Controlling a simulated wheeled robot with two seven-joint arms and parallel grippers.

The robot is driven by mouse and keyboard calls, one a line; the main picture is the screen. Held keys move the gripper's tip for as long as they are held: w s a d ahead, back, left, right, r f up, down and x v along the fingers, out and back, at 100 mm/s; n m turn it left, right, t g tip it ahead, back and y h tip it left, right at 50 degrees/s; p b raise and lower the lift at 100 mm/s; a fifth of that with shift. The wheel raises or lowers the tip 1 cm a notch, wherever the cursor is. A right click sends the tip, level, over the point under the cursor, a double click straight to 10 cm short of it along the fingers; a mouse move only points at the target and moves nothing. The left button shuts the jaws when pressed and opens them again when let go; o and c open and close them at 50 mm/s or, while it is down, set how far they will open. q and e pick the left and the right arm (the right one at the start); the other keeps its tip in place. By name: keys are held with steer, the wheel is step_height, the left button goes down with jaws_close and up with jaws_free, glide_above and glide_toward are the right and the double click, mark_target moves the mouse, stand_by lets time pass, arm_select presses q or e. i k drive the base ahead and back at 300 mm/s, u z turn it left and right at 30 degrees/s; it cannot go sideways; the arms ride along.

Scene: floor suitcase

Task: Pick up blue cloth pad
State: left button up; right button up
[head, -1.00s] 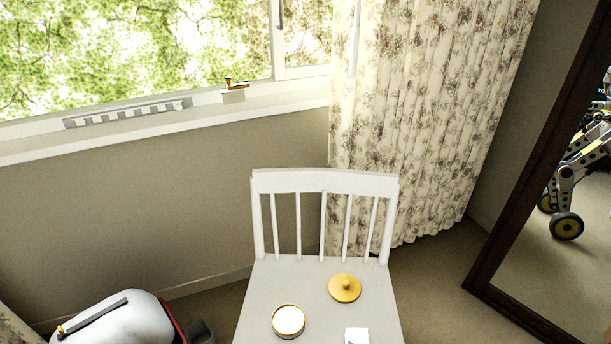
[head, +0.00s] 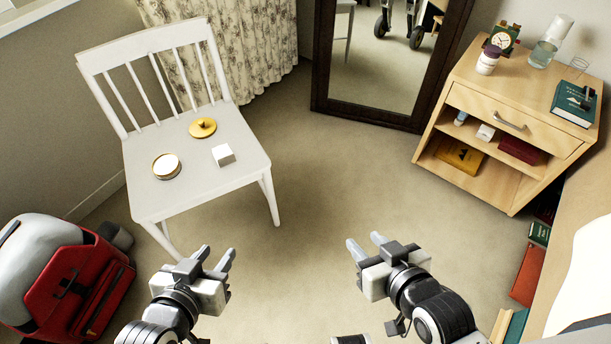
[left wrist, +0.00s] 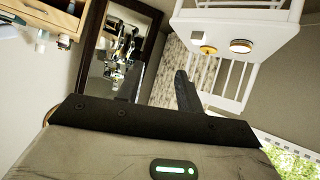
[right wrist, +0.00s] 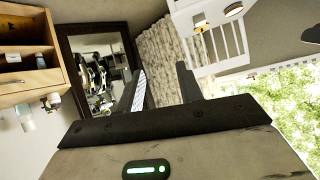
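I cannot make out a blue cloth pad in any view. My left gripper (head: 218,258) is in the lower middle of the head view, with its two fingers apart and nothing between them. My right gripper (head: 366,243) is to the right of it, also with its fingers apart and empty. Both are held over the carpet, in front of the chair and the mirror. The left wrist view and the right wrist view also show empty gaps between the fingers.
A white chair (head: 190,150) holds a round tin (head: 166,166), a gold lid (head: 203,128) and a white block (head: 223,155). A red bag (head: 75,285) stands lower left. A wooden nightstand (head: 480,95) is right, a mirror (head: 385,70) behind. The middle carpet (head: 330,170) is clear.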

mark_target(223, 155)
steer(key=z, duration=1.7)
steer(key=i, duration=0.25)
steer(key=u, duration=1)
steer(key=i, duration=0.95)
steer(key=u, duration=0.7)
